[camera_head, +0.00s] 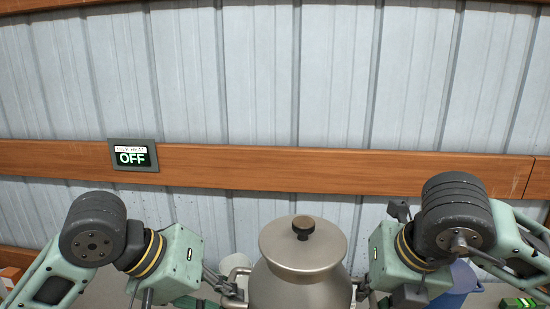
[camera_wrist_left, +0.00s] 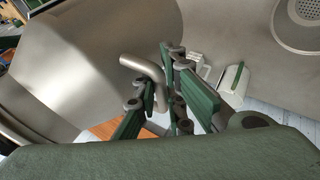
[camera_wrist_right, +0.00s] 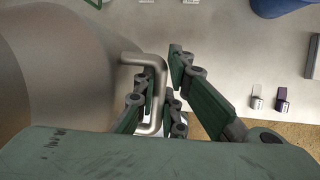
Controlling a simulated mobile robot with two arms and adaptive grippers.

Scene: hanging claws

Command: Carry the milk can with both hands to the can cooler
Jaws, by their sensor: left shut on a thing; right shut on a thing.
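The milk can (camera_head: 301,262) is a grey metal can with a lid and a dark knob, upright at the bottom middle of the head view, between my two arms. Its body fills the left part of the left wrist view (camera_wrist_left: 90,60) and of the right wrist view (camera_wrist_right: 50,70). My left gripper (camera_wrist_left: 165,75) is shut on the can's left side handle (camera_wrist_left: 143,68). My right gripper (camera_wrist_right: 163,85) is shut on the right side handle (camera_wrist_right: 152,70). The can's underside is hidden in the head view. I cannot identify the can cooler in these views.
A corrugated metal wall with a wooden rail (camera_head: 350,165) stands ahead. A blue container (camera_head: 462,283) stands behind my right arm. A whitish round object (camera_head: 234,264) stands just left of the can.

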